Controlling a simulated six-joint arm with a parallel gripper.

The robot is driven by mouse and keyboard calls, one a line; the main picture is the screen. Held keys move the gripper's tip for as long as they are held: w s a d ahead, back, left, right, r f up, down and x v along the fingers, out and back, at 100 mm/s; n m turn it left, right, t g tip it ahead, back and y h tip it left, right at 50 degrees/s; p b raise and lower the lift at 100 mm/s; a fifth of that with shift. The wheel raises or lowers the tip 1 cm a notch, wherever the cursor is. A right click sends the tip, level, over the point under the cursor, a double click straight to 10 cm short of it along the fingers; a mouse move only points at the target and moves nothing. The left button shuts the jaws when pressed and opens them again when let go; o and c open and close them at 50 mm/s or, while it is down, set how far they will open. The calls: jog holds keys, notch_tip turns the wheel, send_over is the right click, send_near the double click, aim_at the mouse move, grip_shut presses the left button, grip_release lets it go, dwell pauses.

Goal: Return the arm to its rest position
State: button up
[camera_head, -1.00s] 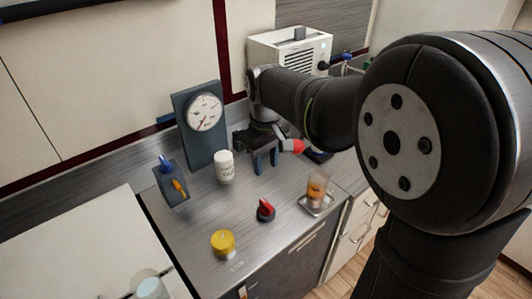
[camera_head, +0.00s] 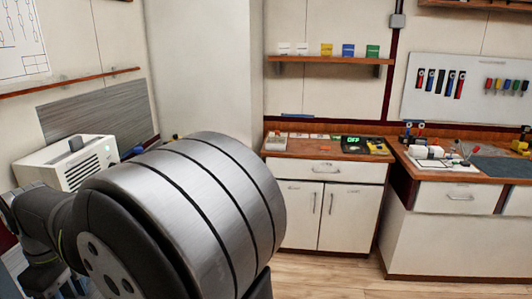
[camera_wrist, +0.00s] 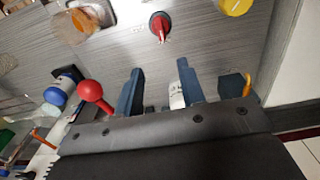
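My gripper (camera_wrist: 160,82) shows in the wrist view with its two dark blue fingers spread apart and nothing held between them. It hangs above a grey metal worktop (camera_wrist: 125,50). A white labelled jar (camera_wrist: 177,97) shows beside the right finger, partly hidden by it. A red ball-topped lever (camera_wrist: 90,91) lies to the left of the left finger.
In the wrist view, a red knob (camera_wrist: 160,24), a yellow object (camera_wrist: 236,5), an amber-filled glass (camera_wrist: 72,26) and a dark box (camera_wrist: 232,86) with an orange lever surround the gripper. The head view shows a cream vented box (camera_head: 75,160), cabinets (camera_head: 325,205) and clear wooden floor (camera_head: 345,275).

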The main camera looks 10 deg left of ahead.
notch_tip(320, 180, down, 17)
jog(key=shift+f, duration=0.1)
dwell(0.4)
